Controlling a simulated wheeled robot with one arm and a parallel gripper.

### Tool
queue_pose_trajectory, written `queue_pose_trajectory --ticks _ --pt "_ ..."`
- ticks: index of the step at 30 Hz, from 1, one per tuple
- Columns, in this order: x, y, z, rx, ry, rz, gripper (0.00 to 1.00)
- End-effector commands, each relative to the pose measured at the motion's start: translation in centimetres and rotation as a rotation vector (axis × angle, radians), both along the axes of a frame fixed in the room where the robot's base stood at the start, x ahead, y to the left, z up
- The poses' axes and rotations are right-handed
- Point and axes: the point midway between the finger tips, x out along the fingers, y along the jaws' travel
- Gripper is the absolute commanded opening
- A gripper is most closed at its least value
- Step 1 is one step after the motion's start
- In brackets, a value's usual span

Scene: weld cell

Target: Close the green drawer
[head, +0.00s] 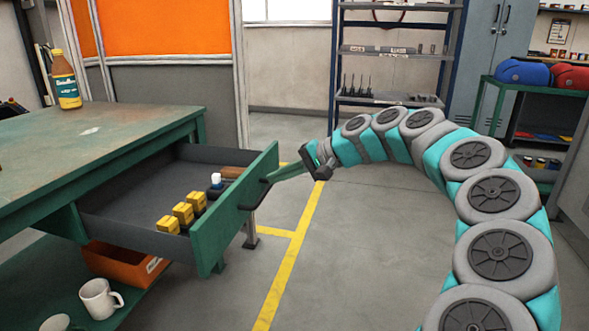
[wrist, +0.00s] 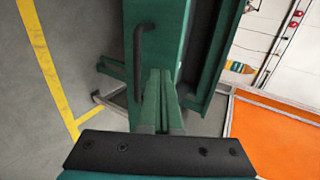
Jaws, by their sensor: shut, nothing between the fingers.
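The green drawer (head: 222,225) stands well open from the green workbench (head: 95,150). Several yellow blocks (head: 183,212), a small white-capped item (head: 216,182) and a brown item (head: 232,172) lie in its dark tray. A dark bar handle (head: 254,196) is on its front. My gripper (head: 268,180) is shut and empty, with its tips at the outer face of the drawer front, close beside the handle. In the wrist view, the closed fingers (wrist: 158,74) point at the drawer front (wrist: 167,35), just right of the handle (wrist: 139,60). I cannot tell whether they touch it.
A bottle (head: 66,80) stands on the benchtop. An orange bin (head: 124,262) and mugs (head: 100,299) sit on the lower shelf. Shelving (head: 390,50) and a green stand (head: 520,88) are at the back. The floor right of the drawer is open, with yellow lines.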

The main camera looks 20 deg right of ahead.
Motion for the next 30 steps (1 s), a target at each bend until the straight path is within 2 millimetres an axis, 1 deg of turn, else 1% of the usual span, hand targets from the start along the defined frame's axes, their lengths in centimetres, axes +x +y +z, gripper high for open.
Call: queue_pose_trajectory --ticks 1,3,7,12,26,30 --pt "0.5 0.9 -0.6 0.001 0.003 0.005 0.0" --pt "1.1 1.8 -1.2 0.0 0.002 0.004 0.0" --pt "2.2 3.3 -0.9 -0.001 0.0 0.004 0.0" --pt "3.0 4.4 -0.9 -0.001 -0.001 0.003 0.0" --pt "3.3 4.7 -0.9 -0.001 -0.001 0.001 0.0" --pt "3.7 5.2 -0.8 0.0 0.0 0.001 0.0"
